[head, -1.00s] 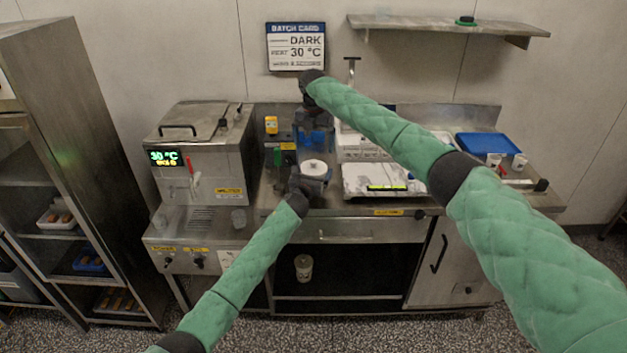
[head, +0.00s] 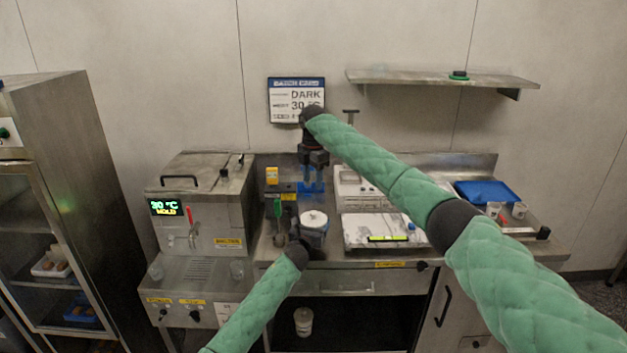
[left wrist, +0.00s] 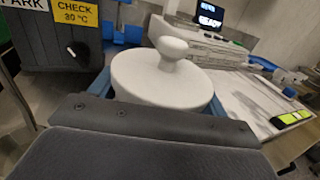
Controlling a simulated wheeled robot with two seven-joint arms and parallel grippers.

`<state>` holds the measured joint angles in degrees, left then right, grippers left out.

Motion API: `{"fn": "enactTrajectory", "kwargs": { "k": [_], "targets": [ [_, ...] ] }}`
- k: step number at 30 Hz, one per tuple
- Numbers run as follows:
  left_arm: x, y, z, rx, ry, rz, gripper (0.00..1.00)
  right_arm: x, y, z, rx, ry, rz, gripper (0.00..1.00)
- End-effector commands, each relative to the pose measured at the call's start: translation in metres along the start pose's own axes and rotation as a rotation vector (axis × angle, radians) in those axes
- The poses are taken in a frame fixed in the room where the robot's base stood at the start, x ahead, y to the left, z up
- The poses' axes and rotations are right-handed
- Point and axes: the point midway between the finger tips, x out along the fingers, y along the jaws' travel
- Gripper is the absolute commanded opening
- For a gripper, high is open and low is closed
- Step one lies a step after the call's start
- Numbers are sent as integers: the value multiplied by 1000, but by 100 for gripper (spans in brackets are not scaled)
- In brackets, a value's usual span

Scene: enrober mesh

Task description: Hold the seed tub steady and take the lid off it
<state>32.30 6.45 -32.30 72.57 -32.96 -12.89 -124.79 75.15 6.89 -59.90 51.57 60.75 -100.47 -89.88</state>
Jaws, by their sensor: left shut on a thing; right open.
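The seed tub (head: 314,231) stands upright at the front of the steel counter, with its round white lid (head: 313,217) on top. In the left wrist view the lid (left wrist: 160,80) fills the middle, with a rounded knob standing up from it. My left gripper (head: 311,233) is shut on the tub from the front; its blue fingers flank the tub below the lid. The gripper hides most of the tub's body. My right gripper (head: 311,187) is open and empty, pointing down behind and above the lid, apart from it.
A steel machine with a lit display (head: 200,205) stands left. A batch card (head: 297,99) hangs behind. A white container (head: 303,320) sits on the lower shelf.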

Motion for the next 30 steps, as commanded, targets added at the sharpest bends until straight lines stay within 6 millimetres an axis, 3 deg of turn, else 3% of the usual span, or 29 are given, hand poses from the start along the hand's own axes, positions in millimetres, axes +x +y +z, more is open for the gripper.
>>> {"fn": "enactTrajectory", "kwargs": {
  "k": [6,14,30],
  "targets": [
    [0,0,0,0,0,0,35,0,-3,1,198,-8,-17,48],
    [0,0,0,0,0,0,35,7,-4,1,266,-9,-20,48],
    [0,0,0,0,0,0,35,85,-6,2,264,-8,-20,48]
  ]
}}
